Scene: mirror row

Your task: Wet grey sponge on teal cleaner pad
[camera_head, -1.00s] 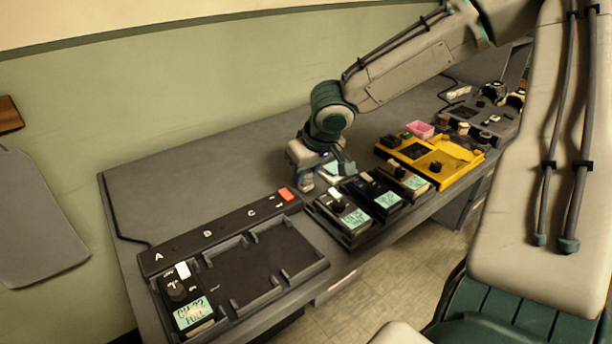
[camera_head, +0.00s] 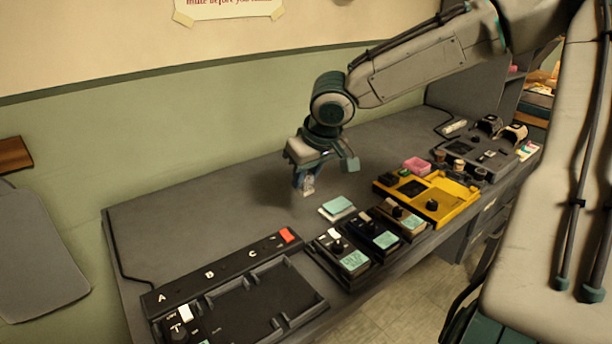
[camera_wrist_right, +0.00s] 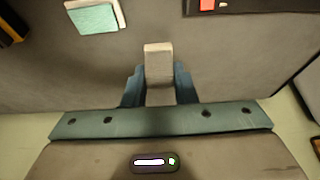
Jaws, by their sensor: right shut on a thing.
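My right gripper (camera_head: 308,181) hangs from the arm above the desk, left of and above the teal pad in the head view. It is shut on a small pale grey block, the grey sponge (camera_head: 309,187), which sticks out between the teal fingers in the right wrist view (camera_wrist_right: 158,65). The teal cleaner pad (camera_head: 338,205) lies on a whitish base on the desk behind the row of pedals. It also shows at the upper left of the right wrist view (camera_wrist_right: 94,18), apart from the sponge. Whether the sponge is wet I cannot tell. My left gripper is not in view.
A black tray (camera_head: 205,325) with a lettered strip (camera_head: 215,270) and red button (camera_head: 287,235) is at front left. Dark pedals with teal labels (camera_head: 354,260), a yellow tray (camera_head: 448,205) and a pink block (camera_head: 417,164) run rightward. The desk's back left (camera_head: 200,220) is clear.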

